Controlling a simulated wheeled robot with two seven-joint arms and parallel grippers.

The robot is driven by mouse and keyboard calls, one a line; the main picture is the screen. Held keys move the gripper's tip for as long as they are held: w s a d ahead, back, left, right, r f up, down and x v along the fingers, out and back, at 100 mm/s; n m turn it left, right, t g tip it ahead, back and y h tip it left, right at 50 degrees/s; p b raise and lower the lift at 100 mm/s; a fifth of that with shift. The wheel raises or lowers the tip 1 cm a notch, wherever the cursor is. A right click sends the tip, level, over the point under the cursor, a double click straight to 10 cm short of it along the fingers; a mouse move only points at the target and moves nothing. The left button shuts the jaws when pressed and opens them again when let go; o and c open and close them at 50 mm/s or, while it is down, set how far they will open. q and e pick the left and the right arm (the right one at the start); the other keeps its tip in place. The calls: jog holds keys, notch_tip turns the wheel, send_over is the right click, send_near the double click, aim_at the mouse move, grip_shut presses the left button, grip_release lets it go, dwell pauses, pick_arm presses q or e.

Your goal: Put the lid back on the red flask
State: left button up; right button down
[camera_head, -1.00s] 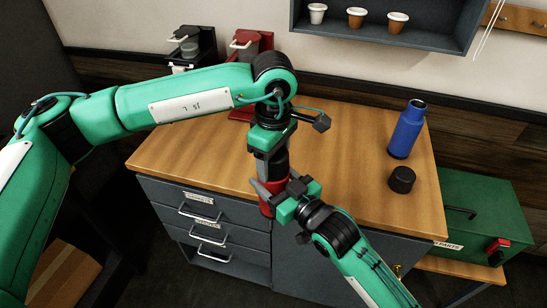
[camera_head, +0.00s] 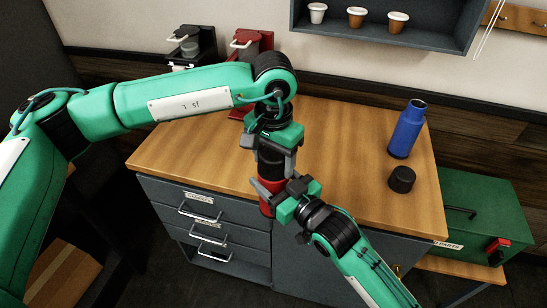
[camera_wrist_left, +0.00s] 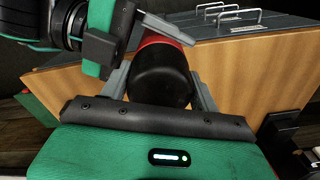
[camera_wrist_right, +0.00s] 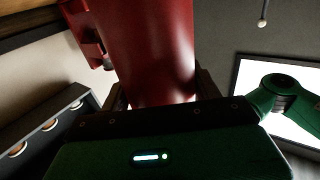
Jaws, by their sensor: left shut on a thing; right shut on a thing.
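The red flask (camera_head: 268,184) is held upright at the front edge of the wooden counter. My right gripper (camera_head: 268,190) is shut around its body; the red body also fills the middle of the right wrist view (camera_wrist_right: 150,50). A black lid (camera_head: 270,155) sits at the top of the red flask. My left gripper (camera_head: 275,150) comes down from above and is shut on this lid, which also shows between the fingers in the left wrist view (camera_wrist_left: 160,75). The lid meets the red body there; whether it is seated on the threads cannot be told.
A blue flask (camera_head: 407,130) stands at the right of the counter (camera_head: 340,150), with another black lid (camera_head: 401,179) in front of it. A green box (camera_head: 475,210) stands at the right. Two brewers, one dark (camera_head: 190,45) and one red (camera_head: 250,45), are at the back.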

aim_at(273, 151)
pick_arm(q)
jog(key=m, duration=0.6)
jog(key=shift+w, duration=0.15)
jog(key=o, duration=1.1)
jog(key=shift+r, duration=2.25)
jog(key=shift+c, duration=0.5)
